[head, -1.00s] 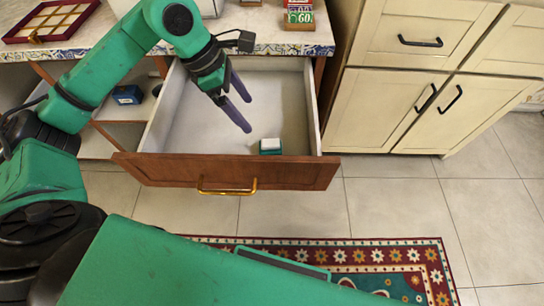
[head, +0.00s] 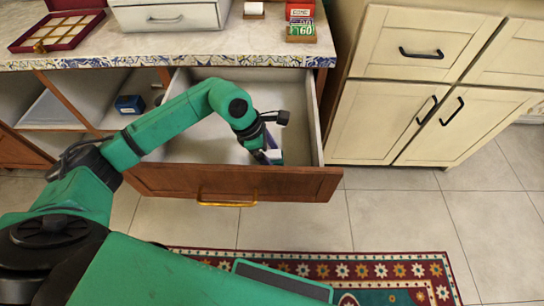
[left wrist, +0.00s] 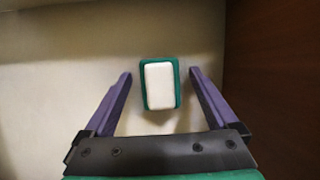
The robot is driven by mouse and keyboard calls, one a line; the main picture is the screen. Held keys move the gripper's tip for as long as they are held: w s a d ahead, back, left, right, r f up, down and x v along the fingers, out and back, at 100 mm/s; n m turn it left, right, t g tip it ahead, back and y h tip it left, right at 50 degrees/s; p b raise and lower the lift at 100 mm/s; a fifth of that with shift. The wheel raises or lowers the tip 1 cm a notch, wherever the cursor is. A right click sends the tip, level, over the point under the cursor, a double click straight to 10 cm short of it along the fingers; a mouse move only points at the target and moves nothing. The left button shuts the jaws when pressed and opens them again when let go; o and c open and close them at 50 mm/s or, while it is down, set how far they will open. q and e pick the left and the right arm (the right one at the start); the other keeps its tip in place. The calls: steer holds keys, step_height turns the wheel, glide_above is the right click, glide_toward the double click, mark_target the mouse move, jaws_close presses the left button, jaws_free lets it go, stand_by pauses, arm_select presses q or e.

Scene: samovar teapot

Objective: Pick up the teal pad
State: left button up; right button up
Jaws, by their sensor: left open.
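The teal pad (left wrist: 143,98) lies on the floor of the open drawer, with a white block on top of it in the left wrist view. In the head view the pad (head: 278,161) is partly hidden behind my left gripper (head: 272,156). My left gripper (left wrist: 160,75) is open in the left wrist view, with one purple finger on each side of the pad and a gap on both sides. It points down into the drawer near the drawer's front. My right gripper is not in view.
The drawer's wooden front (head: 240,183) stands close beside the gripper, and its right wall (head: 312,120) is near. The counter (head: 200,50) overhangs the drawer's back. A blue box (head: 130,104) sits on a shelf at left.

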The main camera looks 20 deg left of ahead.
arm_select(q)
steer(key=c, duration=1.4)
steer(key=shift+r, duration=0.1)
steer(key=shift+c, duration=0.2)
